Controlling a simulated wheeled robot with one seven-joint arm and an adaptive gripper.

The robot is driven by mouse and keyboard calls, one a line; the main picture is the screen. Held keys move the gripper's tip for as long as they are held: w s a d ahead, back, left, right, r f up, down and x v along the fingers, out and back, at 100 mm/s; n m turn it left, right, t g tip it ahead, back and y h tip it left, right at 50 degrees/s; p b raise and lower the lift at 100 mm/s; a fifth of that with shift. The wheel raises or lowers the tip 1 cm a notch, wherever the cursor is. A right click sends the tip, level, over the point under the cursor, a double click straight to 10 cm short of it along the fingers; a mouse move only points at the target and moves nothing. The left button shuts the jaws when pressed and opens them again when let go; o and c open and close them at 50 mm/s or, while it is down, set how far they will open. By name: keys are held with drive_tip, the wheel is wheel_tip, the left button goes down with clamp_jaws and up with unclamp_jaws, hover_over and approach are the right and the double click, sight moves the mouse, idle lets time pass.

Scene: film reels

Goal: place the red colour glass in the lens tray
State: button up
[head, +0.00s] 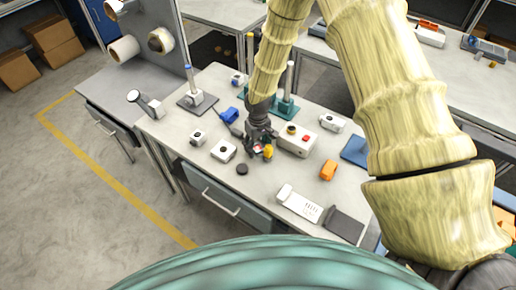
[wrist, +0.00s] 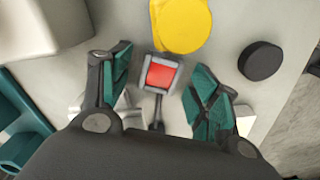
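The red colour glass (wrist: 160,76) is a small red square in a grey frame with a thin dark stem. In the wrist view it lies between the two teal-padded fingers of my gripper (wrist: 158,62), with a gap on each side. My gripper is open. In the head view my gripper (head: 258,146) points down at the middle of the workbench, and the red glass is mostly hidden beneath it. I cannot tell for sure which thing is the lens tray; a flat blue tray-like piece (head: 355,151) lies at the bench's right, partly behind my arm.
A yellow rounded piece (wrist: 181,24) is just beyond the red glass. A black disc (wrist: 261,61) lies to its right. A white box with a red button (head: 297,140), a white block (head: 223,151), an orange piece (head: 328,170) and a dark flat plate (head: 343,224) are also on the bench.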

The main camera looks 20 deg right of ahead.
sight(258, 147)
drive_tip(key=c, duration=0.9)
drive_tip(key=shift+r, duration=0.1)
drive_tip(key=shift+s+a+r+m+b, duration=0.3)
drive_tip(key=shift+a+r+m+b, duration=0.2)
drive_tip(key=shift+r+b, duration=0.8)
drive_tip(key=shift+s+a+r+m+b, duration=0.35)
drive_tip(key=shift+a+r+m+b, duration=0.25)
drive_tip(key=shift+r, duration=1.35)
drive_tip(key=shift+s+a+r+m+b, duration=0.35)
drive_tip(key=shift+r+b, duration=0.7)
drive_tip(key=shift+r, duration=0.55)
